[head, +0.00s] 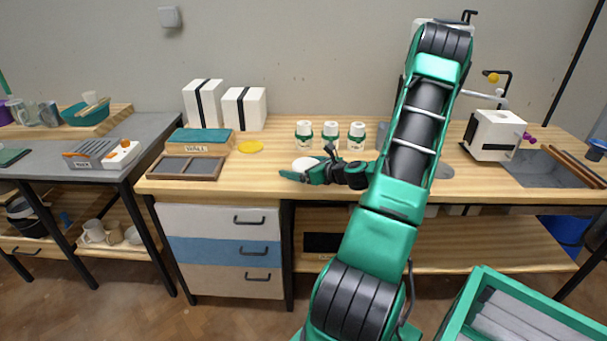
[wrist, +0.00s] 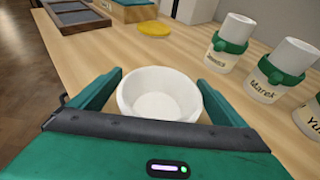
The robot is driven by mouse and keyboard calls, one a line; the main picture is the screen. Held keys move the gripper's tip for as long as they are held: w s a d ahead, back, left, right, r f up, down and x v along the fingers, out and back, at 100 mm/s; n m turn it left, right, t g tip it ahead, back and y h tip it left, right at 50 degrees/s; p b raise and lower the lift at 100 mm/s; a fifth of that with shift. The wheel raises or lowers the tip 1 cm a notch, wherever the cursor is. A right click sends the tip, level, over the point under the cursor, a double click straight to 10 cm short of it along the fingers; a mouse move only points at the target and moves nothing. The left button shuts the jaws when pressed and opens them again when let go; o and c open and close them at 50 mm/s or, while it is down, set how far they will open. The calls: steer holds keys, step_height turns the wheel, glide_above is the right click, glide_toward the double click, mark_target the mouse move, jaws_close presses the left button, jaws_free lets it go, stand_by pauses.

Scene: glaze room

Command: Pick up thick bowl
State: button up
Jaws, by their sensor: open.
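A white thick-walled bowl (wrist: 158,103) stands upright on the wooden worktop, and its inside looks empty. In the wrist view it lies between the two green fingers of my gripper (wrist: 160,90), which are open on its left and right sides. The right finger is very close to the rim; I cannot tell whether it touches. In the head view the bowl (head: 304,163) is partly hidden behind my gripper (head: 286,173), which is low over the worktop near its front edge.
Several white jars with green name collars (head: 330,133) stand just behind and right of the bowl. A yellow disc (head: 250,146) and a framed dark tray (head: 187,166) lie to the left. White boxes (head: 243,109) stand at the back. The worktop (head: 262,177) left of the bowl is clear.

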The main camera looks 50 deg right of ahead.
steer(key=shift+w+f, duration=0.15)
steer(key=shift+w, duration=0.35)
steer(key=c, duration=1.4)
